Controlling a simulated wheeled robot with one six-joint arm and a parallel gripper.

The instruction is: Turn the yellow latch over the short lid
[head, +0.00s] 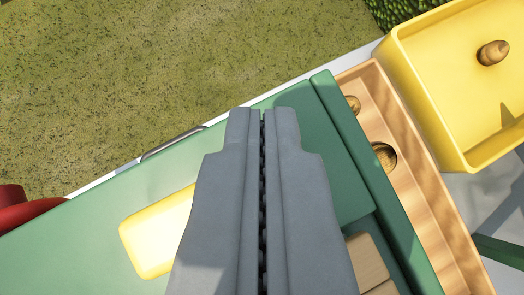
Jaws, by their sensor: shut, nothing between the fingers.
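My gripper (262,114) is shut and empty, its grey fingers pointing up the picture over a green panel. A yellow piece with rounded corners (150,240), which looks like the latch, lies on the green surface left of my fingers. My gripper hides its right part. The green panel (335,165) right of the fingers may be the short lid; I cannot tell where one lid ends and another begins. Whether the fingertips touch the panel is unclear.
A green bar (365,165) and a wooden strip with round holes (425,215) run along the right. A yellow bin (425,105) holding a brown rounded object (492,53) is at upper right. A red object (25,207) sits at the left edge. Grass lies beyond.

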